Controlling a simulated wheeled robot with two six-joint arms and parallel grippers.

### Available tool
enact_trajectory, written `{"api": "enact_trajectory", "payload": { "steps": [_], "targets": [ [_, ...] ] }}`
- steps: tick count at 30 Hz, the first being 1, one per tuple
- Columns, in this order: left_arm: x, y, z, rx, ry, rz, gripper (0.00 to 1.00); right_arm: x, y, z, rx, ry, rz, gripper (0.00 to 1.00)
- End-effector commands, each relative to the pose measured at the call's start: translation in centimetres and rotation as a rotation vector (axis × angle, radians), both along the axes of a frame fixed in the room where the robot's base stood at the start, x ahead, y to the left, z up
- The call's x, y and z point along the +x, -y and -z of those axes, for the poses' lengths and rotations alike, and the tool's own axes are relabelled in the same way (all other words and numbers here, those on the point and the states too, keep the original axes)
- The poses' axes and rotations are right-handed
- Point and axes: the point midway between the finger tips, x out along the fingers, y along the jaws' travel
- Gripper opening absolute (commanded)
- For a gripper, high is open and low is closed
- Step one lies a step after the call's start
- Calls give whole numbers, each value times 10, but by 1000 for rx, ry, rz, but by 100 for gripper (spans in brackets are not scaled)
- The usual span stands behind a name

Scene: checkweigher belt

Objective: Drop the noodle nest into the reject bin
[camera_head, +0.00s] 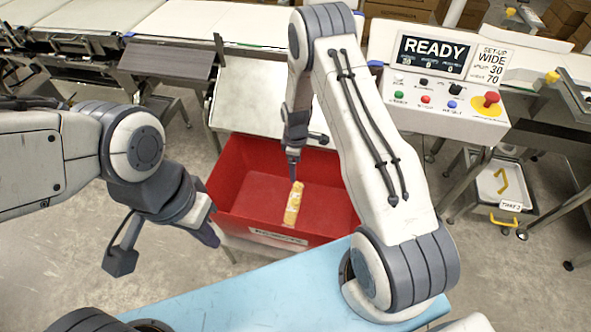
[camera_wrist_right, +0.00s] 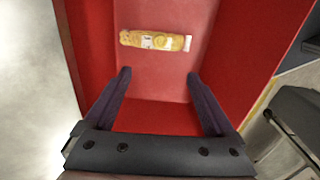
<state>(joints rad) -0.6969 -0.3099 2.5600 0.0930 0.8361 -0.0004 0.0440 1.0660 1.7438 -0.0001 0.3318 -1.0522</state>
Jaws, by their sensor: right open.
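The noodle nest is a yellow-orange packet (camera_head: 293,203) seen within the red reject bin (camera_head: 230,180). It also shows in the right wrist view (camera_wrist_right: 155,41), lengthwise across the picture beyond the fingertips and apart from them. I cannot tell whether it rests on the bin floor. My right gripper (camera_head: 293,155) is above the bin, open and empty; its two spread fingers (camera_wrist_right: 160,77) show clearly in the wrist view. My left gripper (camera_head: 165,245) hangs left of the bin, open with nothing between its fingers.
A pale blue surface (camera_head: 260,295) lies in front of the bin. A white chute plate (camera_head: 255,105) stands behind it, with conveyor belts (camera_head: 90,20) at the back left. A control panel (camera_head: 445,100) reading READY is at right. Bare floor shows left of the bin.

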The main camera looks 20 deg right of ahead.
Motion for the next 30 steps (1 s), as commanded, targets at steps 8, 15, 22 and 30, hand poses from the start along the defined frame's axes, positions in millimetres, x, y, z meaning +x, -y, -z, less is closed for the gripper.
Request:
{"api": "enact_trajectory", "payload": {
  "steps": [8, 15, 22, 30],
  "targets": [
    [0, 0, 1, 0, 0, 0, 0, 1, 0, -56, 0, 4, 0, 90],
    [0, 0, 1, 0, 0, 0, 0, 0, 0, -77, -1, 1, 0, 90],
    [0, 0, 1, 0, 0, 0, 0, 0, 0, -78, 0, 0, 0, 90],
    [0, 0, 0, 0, 0, 0, 0, 0, -4, -84, 1, 3, 2, 90]
  ]
}}
